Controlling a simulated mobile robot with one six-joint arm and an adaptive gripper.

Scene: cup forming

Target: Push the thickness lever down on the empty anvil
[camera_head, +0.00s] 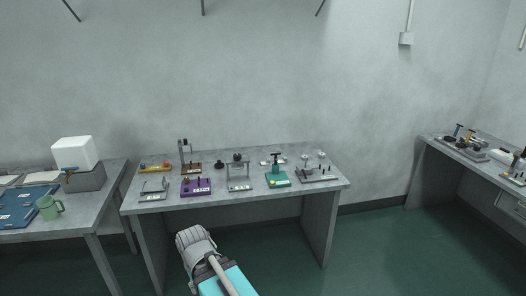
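Several small bench devices stand on the middle grey table (335,184), and at this size I cannot tell for sure which one carries the thickness lever and anvil. A tall dark upright on a brown base (187,157) stands at the back left. A green-based device with a black T-shaped handle (277,172) stands right of centre. A grey frame with a dark knob (239,176) stands near the middle. Whether any anvil is empty is too small to see. My grey and cyan arm is at the bottom, in front of the table; its fingers do not show.
A purple block (196,188) and a grey fixture (154,188) sit at the table's front left. Another bench (438,147) stands right, with open floor between.

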